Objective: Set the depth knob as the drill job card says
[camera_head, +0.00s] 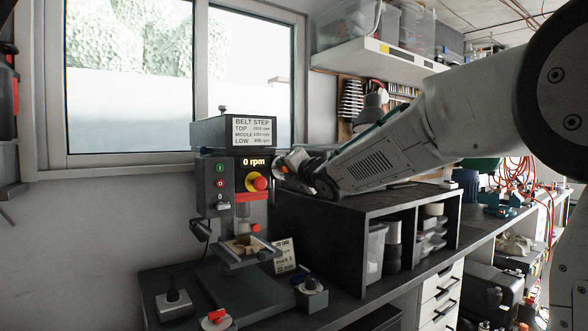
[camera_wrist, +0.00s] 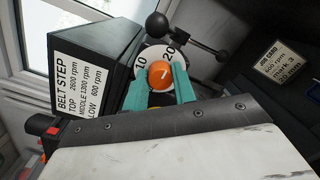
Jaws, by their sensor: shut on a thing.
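The depth knob (camera_wrist: 160,74) is orange with a white pointer line and sits on a white dial (camera_wrist: 153,55) marked 10 and 20. In the wrist view my gripper (camera_wrist: 161,80) has its teal fingers shut on the knob's two sides. The pointer's exact reading is hard to tell. The card (camera_head: 285,256) also stands beside the drill table in the head view.
A black ball-ended handle (camera_wrist: 157,24) is close to the dial. A dark shelf unit (camera_head: 345,205) stands below my arm.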

